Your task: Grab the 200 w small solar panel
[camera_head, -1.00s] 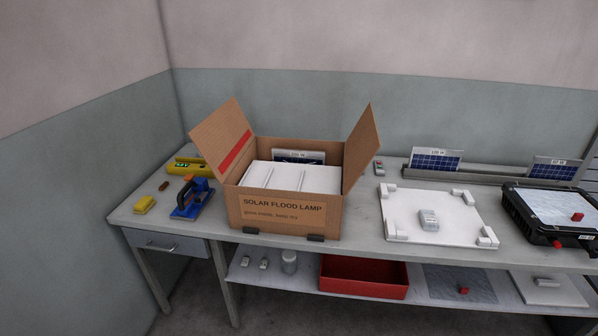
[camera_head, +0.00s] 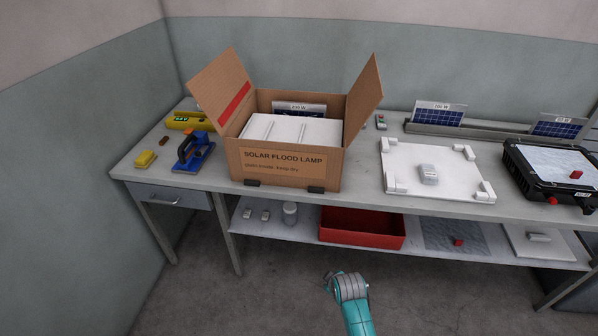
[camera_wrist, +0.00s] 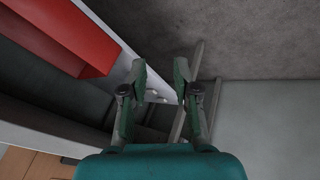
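Three small blue solar panels with white label strips show in the head view. A second panel (camera_head: 438,114) and a third panel (camera_head: 558,126) stand in a grey rack at the back right. The wattage labels are too small to read surely. My gripper (camera_wrist: 160,75) shows in the wrist view, open with nothing between its fingers. My arm is low in front of the workbench, well away from all three panels.
The cardboard box (camera_head: 285,178) has raised flaps at its sides. A white fixture plate (camera_head: 450,178) and a black floodlight housing (camera_head: 540,185) are on the bench (camera_head: 360,190). A red bin (camera_head: 360,228) sits on the lower shelf. The floor in front is clear.

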